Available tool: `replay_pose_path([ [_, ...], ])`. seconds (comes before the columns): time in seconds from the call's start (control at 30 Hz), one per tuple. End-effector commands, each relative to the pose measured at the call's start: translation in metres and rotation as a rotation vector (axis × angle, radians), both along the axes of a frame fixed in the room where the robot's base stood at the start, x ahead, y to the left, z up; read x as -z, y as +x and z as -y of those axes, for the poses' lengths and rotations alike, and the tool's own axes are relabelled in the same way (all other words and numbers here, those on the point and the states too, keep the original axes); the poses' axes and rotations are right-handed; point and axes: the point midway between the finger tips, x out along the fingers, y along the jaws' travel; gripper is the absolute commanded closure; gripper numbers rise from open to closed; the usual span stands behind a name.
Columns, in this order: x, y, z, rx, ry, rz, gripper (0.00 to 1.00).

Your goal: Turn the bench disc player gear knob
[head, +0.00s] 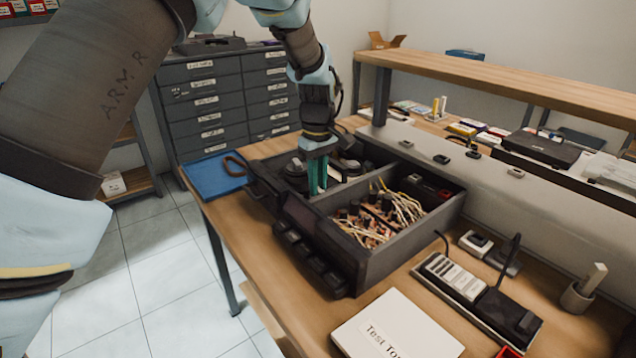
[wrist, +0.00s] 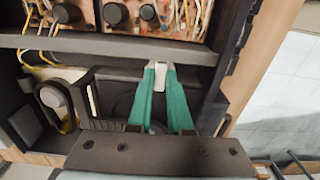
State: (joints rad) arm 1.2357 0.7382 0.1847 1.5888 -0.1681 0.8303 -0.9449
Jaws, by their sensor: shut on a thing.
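The disc player (head: 377,262) is a dark open case on the wooden bench, with a compartment of wires and circuit parts and a far compartment with dark round parts (head: 295,168). My gripper (head: 318,190) points down into the far compartment, its teal fingers close together. In the wrist view my gripper (wrist: 160,68) is shut on a small pale piece (wrist: 159,82), which I take to be the gear knob. A dark disc (wrist: 122,106) lies beside and partly behind the fingers. The fingers hide much of the knob, so its angle cannot be told.
The compartment's dividing wall (wrist: 105,46) runs close to my fingertips. A white box (head: 396,328) lies in front of the player, and a power strip (head: 462,285) lies to the right. A blue mat (head: 214,173) lies at left. A raised shelf (head: 500,82) stands behind.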

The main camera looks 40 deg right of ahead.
Motion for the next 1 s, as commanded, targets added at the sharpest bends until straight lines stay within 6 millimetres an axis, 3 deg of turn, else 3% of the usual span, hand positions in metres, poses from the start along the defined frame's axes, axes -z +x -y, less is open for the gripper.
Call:
replay_pose_path([
  [0.1,0.000,0.001,0.000,-0.002,-0.001,0.001,1.00],
  [0.13,0.000,0.001,0.000,-0.002,-0.001,0.001,0.81],
  [0.4,0.000,0.000,0.000,0.000,-0.001,0.000,0.53],
  [0.77,-0.008,0.000,0.001,0.000,-0.003,0.001,0.53],
  [1.0,-0.051,0.001,0.001,0.001,-0.005,0.002,0.53],
])
